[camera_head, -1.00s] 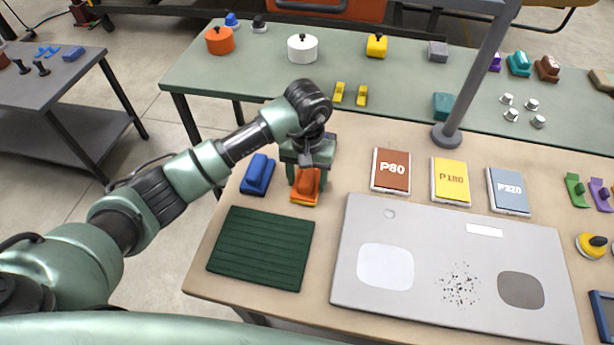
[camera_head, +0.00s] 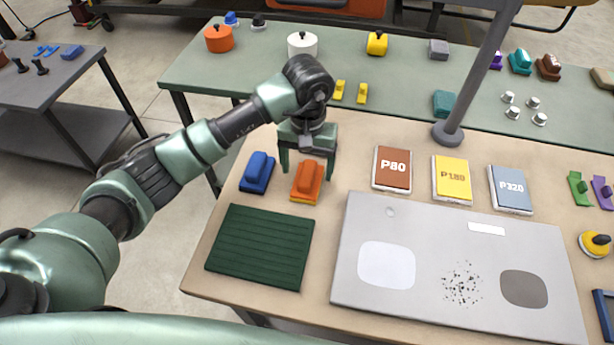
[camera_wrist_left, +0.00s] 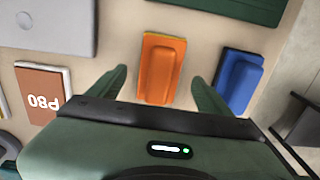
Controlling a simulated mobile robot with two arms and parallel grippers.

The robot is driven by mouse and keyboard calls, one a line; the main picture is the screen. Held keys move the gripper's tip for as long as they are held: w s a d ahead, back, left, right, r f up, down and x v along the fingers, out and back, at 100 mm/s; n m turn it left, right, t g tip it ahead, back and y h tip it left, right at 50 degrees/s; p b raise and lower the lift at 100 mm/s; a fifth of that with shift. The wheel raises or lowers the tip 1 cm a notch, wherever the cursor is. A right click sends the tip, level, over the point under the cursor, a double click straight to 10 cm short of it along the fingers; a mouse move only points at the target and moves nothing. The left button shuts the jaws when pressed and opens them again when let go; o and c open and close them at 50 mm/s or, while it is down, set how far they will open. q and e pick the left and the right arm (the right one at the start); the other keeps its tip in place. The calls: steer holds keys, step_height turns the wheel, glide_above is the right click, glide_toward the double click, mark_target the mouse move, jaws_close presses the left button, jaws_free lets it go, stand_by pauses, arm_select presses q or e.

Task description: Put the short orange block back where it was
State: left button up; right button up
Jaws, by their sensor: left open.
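The short orange block (camera_head: 307,180) lies on the tan tabletop, right of a blue block (camera_head: 257,173) and above the dark green ribbed mat. My left gripper (camera_head: 307,168) is open and empty, just behind and above the orange block. In the left wrist view the orange block (camera_wrist_left: 161,68) shows between and beyond the two spread fingers (camera_wrist_left: 158,85), touching neither. The blue block (camera_wrist_left: 238,80) shows there to the right, close to the right finger. My right gripper is in no view.
The ribbed mat (camera_head: 262,247) lies in front of the blocks. The grey panel (camera_head: 440,300) is to the right, with P80 (camera_head: 392,168), P180 (camera_head: 451,180) and P320 (camera_head: 510,190) pads behind it. A grey post (camera_head: 470,90) rises farther back.

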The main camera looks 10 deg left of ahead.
mark_target(307, 174)
arm_select(q)
step_height(307, 174, up, 8)
steer(key=b, duration=0.1)
steer(key=shift+b, duration=0.35)
